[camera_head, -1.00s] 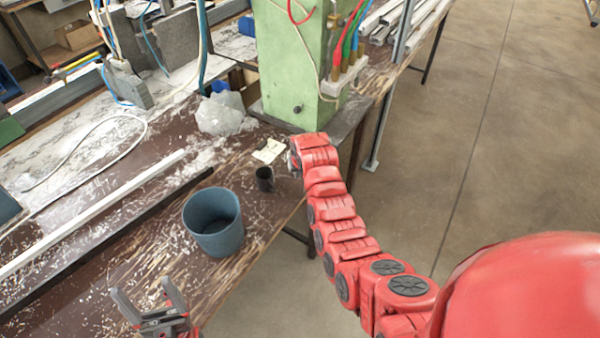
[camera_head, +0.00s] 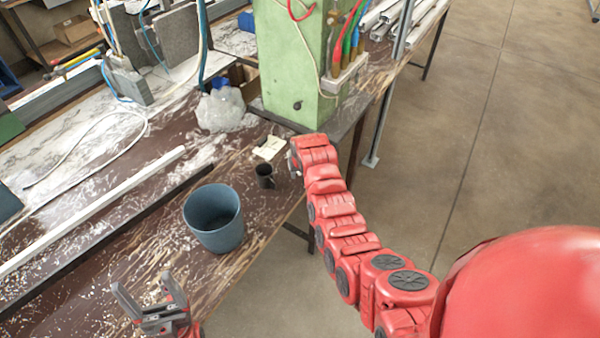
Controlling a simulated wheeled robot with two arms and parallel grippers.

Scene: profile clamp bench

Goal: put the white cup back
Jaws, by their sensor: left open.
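I see no white cup in the head view. A small black cup (camera_head: 265,176) stands upright on the brown bench, near its right edge. My left gripper (camera_head: 143,290) is low in the picture at the left, over the near part of the bench. Its two fingers are spread apart with nothing between them. It is well apart from the black cup. My right arm (camera_head: 335,205) reaches in from the lower right, and its end is just right of the black cup.
A blue-grey bin (camera_head: 213,220) stands open between my left gripper and the black cup. A green column (camera_head: 297,65), a clear plastic bag (camera_head: 220,110) and a pale paper (camera_head: 269,148) are further back. A white profile (camera_head: 95,210) and a dark bar lie along the bench at left.

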